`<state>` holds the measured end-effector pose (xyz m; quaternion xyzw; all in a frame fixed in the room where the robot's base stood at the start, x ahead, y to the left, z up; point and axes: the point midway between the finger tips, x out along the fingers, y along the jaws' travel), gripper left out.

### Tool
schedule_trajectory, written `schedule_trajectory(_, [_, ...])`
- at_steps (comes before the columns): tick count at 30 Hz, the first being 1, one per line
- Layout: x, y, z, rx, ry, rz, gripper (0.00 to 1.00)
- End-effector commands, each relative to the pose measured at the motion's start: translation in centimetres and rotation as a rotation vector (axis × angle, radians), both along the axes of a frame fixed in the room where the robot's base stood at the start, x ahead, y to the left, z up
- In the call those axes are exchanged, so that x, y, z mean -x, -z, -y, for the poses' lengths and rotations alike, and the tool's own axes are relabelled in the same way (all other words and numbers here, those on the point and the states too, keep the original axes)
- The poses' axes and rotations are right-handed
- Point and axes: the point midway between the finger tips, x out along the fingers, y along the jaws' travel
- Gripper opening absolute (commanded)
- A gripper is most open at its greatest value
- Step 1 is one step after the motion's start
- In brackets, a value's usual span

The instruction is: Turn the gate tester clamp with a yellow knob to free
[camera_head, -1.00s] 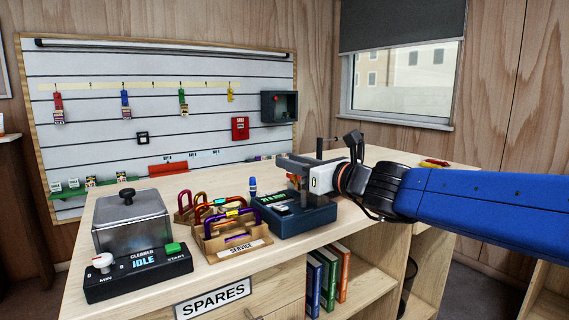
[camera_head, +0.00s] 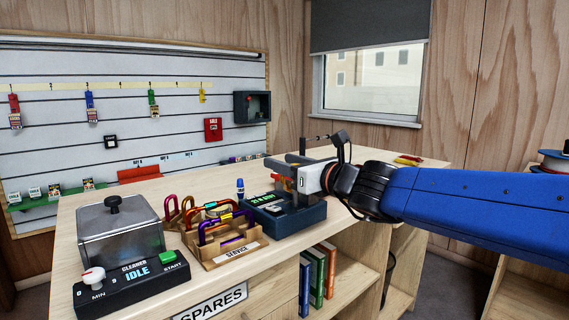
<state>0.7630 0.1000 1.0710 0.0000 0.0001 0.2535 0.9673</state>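The gate tester is a dark blue box (camera_head: 300,217) with a lit display, at the middle of the bench. My gripper (camera_head: 281,171) reaches in from the right, just above the tester, its dark fingers pointing left. A small orange-red part (camera_head: 284,184) shows by the fingers above the box; I cannot tell whether they touch it. The clamp's yellow knob cannot be made out; my gripper covers part of the tester's top. The finger gap is too small to judge.
A wooden service tray (camera_head: 228,252) with coloured carabiners stands close left of the tester. The cleaner (camera_head: 135,277), showing IDLE, is farther left. A blue-capped item (camera_head: 240,187) stands behind the tray.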

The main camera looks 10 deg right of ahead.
Motion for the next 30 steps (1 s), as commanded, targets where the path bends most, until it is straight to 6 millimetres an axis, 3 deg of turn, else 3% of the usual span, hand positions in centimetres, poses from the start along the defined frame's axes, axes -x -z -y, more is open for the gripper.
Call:
schedule_trajectory(14, [1.1,-0.1,0.7,0.0,0.001,0.002,0.41])
schedule_trajectory(30, [8.2,-0.1,4.7,0.0,0.003,0.004,0.41])
